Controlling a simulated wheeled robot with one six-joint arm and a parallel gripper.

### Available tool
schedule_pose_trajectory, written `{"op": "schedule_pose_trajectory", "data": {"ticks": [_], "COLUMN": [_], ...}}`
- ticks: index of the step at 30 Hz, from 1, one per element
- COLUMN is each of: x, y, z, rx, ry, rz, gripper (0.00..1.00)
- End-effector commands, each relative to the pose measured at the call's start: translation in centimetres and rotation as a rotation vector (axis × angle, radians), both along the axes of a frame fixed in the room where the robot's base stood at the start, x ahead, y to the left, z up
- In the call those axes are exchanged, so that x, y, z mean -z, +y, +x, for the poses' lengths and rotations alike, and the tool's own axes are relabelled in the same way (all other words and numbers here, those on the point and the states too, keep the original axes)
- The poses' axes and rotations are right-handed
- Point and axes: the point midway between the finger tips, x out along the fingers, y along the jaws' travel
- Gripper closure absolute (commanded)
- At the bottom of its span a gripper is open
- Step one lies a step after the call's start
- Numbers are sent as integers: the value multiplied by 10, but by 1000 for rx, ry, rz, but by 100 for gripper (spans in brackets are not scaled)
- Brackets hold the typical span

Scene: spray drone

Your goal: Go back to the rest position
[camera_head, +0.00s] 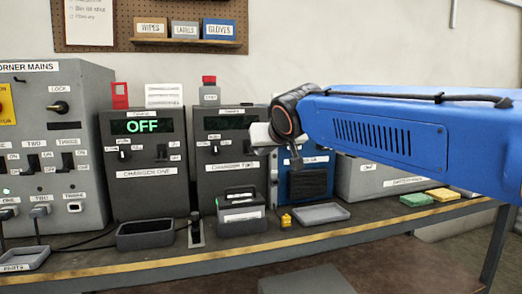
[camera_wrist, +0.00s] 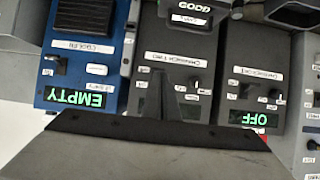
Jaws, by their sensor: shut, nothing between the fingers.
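My gripper (camera_wrist: 168,95) shows in the wrist view as dark fingers closed together, with nothing between them. In the head view my blue arm reaches in from the right. Its wrist end hangs in the air before charger two and the blue cooler (camera_head: 307,185), and the fingertips are not clear there. The wrist view is upside down and shows the cooler (camera_wrist: 85,65) reading EMPTY, charger two (camera_wrist: 190,55) and charger one (camera_wrist: 255,75) reading OFF. A battery pack (camera_head: 240,215) stands on the bench before charger two; its display (camera_wrist: 195,10) reads GOOD.
The bench (camera_head: 240,258) holds charger one (camera_head: 147,165), a mains cabinet (camera_head: 50,130), a dark tray (camera_head: 145,234), a grey tray (camera_head: 320,214), a yellow plug (camera_head: 286,220) and green and yellow sponges (camera_head: 416,200). A pegboard shelf (camera_head: 187,42) hangs above. Air above the bench front is open.

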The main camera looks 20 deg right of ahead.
Motion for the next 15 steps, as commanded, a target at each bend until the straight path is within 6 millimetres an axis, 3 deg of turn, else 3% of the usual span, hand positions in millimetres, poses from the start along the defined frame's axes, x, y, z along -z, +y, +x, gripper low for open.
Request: {"op": "schedule_pose_trajectory", "data": {"ticks": [5,15], "x": [-2,-2], "y": [0,0], "z": [-10,-11], "rx": [0,0], "ry": [-1,0], "rz": [-1,0], "gripper": [100,100]}}
